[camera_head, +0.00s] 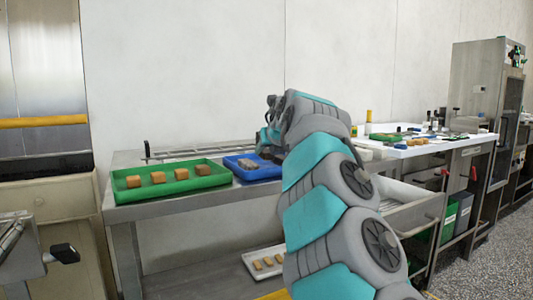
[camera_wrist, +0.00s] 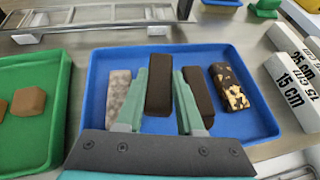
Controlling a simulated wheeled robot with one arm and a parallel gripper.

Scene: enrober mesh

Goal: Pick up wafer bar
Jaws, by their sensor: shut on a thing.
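A plain dark brown bar (camera_wrist: 160,88) stands between the two green fingers of my gripper (camera_wrist: 161,72) in the wrist view. My gripper is shut on it, above or in the blue tray (camera_wrist: 97,72). I cannot tell from its surface whether it is the wafer bar, nor whether it is clear of the tray floor. A grey speckled bar (camera_wrist: 118,92) lies to its left. A darker bar (camera_wrist: 198,95) and a bar with pale chunks (camera_wrist: 229,86) lie to its right. In the head view my arm hides part of the blue tray (camera_head: 237,168).
A green tray (camera_head: 205,187) with several tan and brown pieces stands left of the blue tray. White blocks marked 15 cm (camera_wrist: 288,88) and 25 cm (camera_wrist: 298,48) lie at the right. A metal rack (camera_wrist: 90,20) is behind. A white tray (camera_head: 262,273) is on the lower shelf.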

